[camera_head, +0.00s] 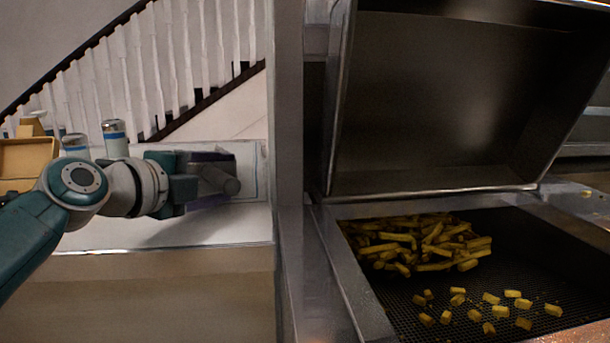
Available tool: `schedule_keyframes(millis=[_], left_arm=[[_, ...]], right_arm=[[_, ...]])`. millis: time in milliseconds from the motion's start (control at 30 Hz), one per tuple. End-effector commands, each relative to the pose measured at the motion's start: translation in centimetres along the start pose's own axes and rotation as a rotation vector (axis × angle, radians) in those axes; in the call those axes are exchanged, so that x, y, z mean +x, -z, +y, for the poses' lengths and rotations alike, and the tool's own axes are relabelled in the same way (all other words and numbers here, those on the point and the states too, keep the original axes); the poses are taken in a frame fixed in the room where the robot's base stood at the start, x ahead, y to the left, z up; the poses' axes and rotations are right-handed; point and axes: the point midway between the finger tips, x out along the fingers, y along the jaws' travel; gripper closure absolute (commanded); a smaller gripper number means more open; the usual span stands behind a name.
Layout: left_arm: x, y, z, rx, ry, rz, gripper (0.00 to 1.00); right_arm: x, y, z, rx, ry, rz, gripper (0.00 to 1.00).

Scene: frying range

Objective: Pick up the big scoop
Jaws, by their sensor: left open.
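My left gripper (188,180) reaches in from the left over the white counter, with its teal jaws pointing right. The jaws are open. Right at their tips is a dark, purplish object with a thick grey cylindrical part (220,180), which looks like the big scoop. The gripper partly hides it, so its full shape and whether the jaws touch it cannot be told. My right gripper is not in view.
A metal fryer (345,270) with a raised lid (450,95) stands at right; its mesh floor holds fries (425,243) and loose pieces. A steel post (288,150) divides it from the counter (110,236). Cans (115,138) and a tan box (25,160) stand behind my arm.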

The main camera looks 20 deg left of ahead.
Motion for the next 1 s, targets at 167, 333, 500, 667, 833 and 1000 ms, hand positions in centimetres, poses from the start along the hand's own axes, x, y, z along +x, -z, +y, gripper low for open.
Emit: schedule_keyframes(millis=[167,333,500,667,833,1000], left_arm=[[0.29,0.02,-0.01,0.000,0.000,0.000,0.33],[0.27,0.02,-0.01,0.000,0.000,0.000,0.41],[0.26,0.01,-0.01,0.000,0.000,0.000,0.60],[0.25,0.01,-0.01,0.000,0.000,0.000,0.78],[0.25,0.00,0.01,0.000,0.000,0.000,0.97],[0.25,0.00,0.02,0.000,0.000,0.000,1.00]], right_arm=[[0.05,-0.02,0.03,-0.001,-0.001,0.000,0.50],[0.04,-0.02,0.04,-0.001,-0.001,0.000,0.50],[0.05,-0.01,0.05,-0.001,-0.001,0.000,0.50],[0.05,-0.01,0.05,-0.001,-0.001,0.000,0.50],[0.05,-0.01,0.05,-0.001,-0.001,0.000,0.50],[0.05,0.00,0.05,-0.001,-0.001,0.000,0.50]])
